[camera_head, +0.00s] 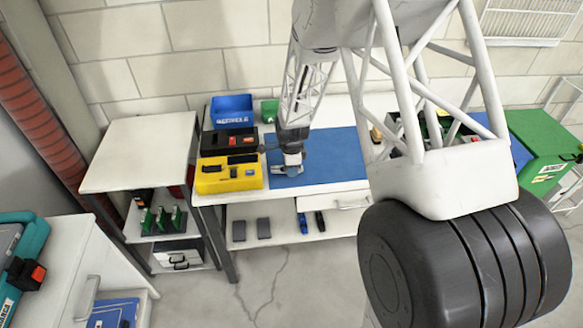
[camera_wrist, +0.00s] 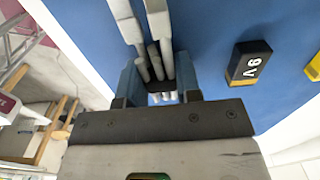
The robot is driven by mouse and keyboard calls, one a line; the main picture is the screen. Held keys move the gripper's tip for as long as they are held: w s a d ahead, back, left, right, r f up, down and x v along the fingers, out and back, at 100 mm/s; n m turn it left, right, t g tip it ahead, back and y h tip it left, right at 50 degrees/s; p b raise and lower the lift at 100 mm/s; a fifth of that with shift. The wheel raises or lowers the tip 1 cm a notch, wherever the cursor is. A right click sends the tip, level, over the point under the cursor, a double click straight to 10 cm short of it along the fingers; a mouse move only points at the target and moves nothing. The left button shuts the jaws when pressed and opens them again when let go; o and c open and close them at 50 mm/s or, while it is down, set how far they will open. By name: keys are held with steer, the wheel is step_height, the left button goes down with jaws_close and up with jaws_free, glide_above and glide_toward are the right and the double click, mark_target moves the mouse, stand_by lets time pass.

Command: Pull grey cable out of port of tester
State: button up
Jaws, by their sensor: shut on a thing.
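In the wrist view, my gripper (camera_wrist: 159,88) has its two blue-grey fingers closed around a small dark piece with light grey, cable-like strands (camera_wrist: 157,30) running up from it. I take these strands to be the grey cable. In the head view, my gripper (camera_head: 288,168) is low over the blue mat (camera_head: 335,158), just right of a yellow case (camera_head: 228,184) with dark parts on it. I cannot tell which object is the tester. The port does not show, and I cannot tell whether the cable's end is in it.
A black block marked 9V (camera_wrist: 248,64) lies on the blue mat to the right of my gripper in the wrist view. A blue bin (camera_head: 232,112) stands behind the yellow case. Several small items lie on the lower shelf (camera_head: 275,232). The right part of the bench is partly hidden.

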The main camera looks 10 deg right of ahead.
steer(key=shift+o, duration=0.2)
steer(key=shift+s+f, duration=0.2)
steer(key=shift+f, duration=0.3)
steer(key=shift+o, duration=0.4)
steer(key=shift+s+d+f, duration=0.1)
steer(key=shift+f, duration=0.15)
steer(key=o, duration=1)
steer(key=shift+s+f, duration=0.1)
steer(key=shift+s, duration=0.05)
steer(key=shift+c, duration=0.6)
steer(key=shift+r, duration=0.45)
steer(key=shift+c, duration=0.7)
steer(key=shift+o, duration=1.2)
steer(key=shift+w+r, duration=0.2)
steer(key=shift+r, duration=1.25)
steer(key=shift+w+r, duration=0.25)
steer(key=shift+r, duration=1.25)
steer(key=shift+w+r, duration=0.2)
steer(key=shift+r, duration=1.25)
